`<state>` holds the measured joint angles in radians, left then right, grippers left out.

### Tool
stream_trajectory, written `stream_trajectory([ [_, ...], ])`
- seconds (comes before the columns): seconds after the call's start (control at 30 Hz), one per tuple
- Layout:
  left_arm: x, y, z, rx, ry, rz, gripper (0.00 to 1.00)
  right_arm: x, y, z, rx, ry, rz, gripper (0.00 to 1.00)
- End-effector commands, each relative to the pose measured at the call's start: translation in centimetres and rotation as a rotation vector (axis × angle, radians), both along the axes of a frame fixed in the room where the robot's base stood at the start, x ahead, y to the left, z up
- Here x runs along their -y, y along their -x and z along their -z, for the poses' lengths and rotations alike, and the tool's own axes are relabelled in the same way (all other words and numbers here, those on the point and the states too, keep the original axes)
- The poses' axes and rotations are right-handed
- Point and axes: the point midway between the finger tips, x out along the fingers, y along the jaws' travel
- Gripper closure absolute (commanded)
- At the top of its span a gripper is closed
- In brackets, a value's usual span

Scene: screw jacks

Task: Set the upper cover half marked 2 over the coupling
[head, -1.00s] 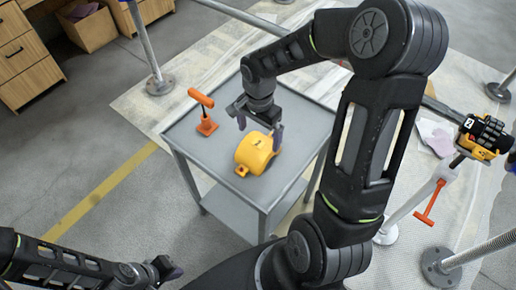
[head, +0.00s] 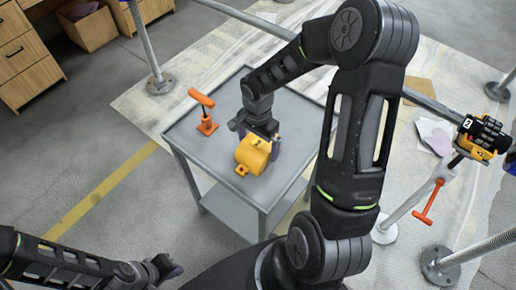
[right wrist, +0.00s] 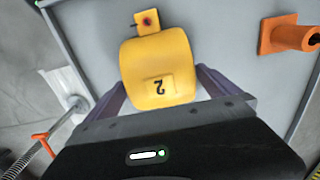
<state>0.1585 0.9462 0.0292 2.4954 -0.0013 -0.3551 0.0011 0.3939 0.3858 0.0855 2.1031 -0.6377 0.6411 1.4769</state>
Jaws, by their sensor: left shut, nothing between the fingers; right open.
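The yellow upper cover half (head: 253,155) lies on the grey cart, and its mark 2 reads upside down in the right wrist view (right wrist: 157,75). My right gripper (head: 258,140) is open over it. In the right wrist view its two fingers stand on either side of the cover, near its marked end; I cannot tell whether they touch it. My left gripper (head: 166,268) is shut and empty at the lower left, away from everything.
The grey cart (head: 190,150) also carries an orange T-handled tool (head: 206,122), left of the cover. A red-orange handle (head: 430,203) hangs below the coupling. Metal posts (head: 150,50) stand around on the pale floor sheet.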

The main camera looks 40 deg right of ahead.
Motion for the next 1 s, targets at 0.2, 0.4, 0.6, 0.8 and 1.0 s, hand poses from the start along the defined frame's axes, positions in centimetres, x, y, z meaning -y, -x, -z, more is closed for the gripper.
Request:
stream_trajectory([
  [0.2, 0.0, 0.0, 0.0, 0.0, 0.0, 0.0, 1.0, 0.0, 0.0, -0.02, 0.0, 0.0, 0.0, 0.05],
  [0.4, 0.0, 0.0, 0.0, 0.0, 0.0, 0.0, 1.0, 0.0, 0.0, -0.02, 0.0, 0.0, 0.0, 0.21],
  [0.6, 0.0, 0.0, 0.0, 0.0, 0.0, 0.0, 1.0, 0.0, 0.0, -0.02, 0.0, 0.0, 0.0, 0.38],
  [0.8, 0.0, 0.0, 0.0, 0.0, 0.0, 0.0, 1.0, 0.0, -0.01, -0.02, 0.0, 0.0, 0.0, 0.54],
  [1.0, 0.0, 0.0, -0.01, 0.0, 0.0, 0.0, 1.0, 0.0, -0.05, -0.07, 0.001, 0.001, 0.0, 0.69],
])
